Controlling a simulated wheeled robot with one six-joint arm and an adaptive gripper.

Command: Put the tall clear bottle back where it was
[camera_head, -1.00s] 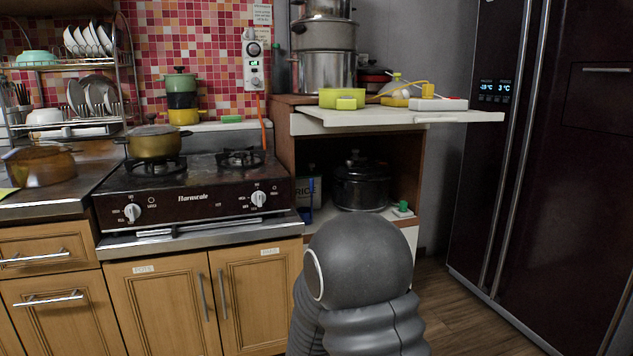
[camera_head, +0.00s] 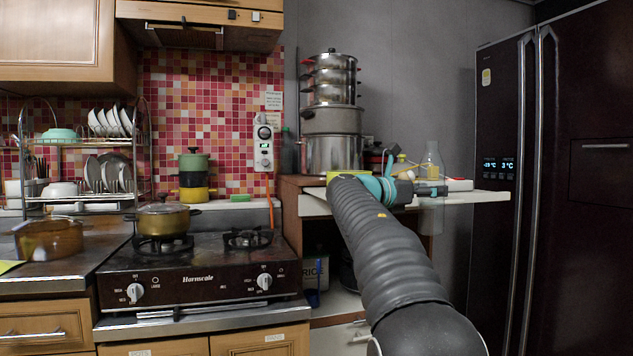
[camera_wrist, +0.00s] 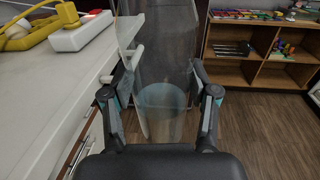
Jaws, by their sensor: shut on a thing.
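The tall clear bottle (camera_head: 431,160) is upright at the front edge of the white pull-out shelf, in the head view. My gripper (camera_head: 432,190) is shut on it from the left. In the wrist view the see-through bottle (camera_wrist: 163,112) stands between the two fingers of my gripper (camera_wrist: 160,95). There it appears beside the shelf edge, with wooden floor showing through and around it. The bottle's lower end is faint against the shelf front in the head view.
The white shelf (camera_wrist: 62,105) carries a white power strip (camera_wrist: 80,34) and a yellow item (camera_wrist: 32,30). Steel pots (camera_head: 332,152) are stacked behind my arm. A dark fridge (camera_head: 555,190) stands at the right. The near part of the shelf is bare.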

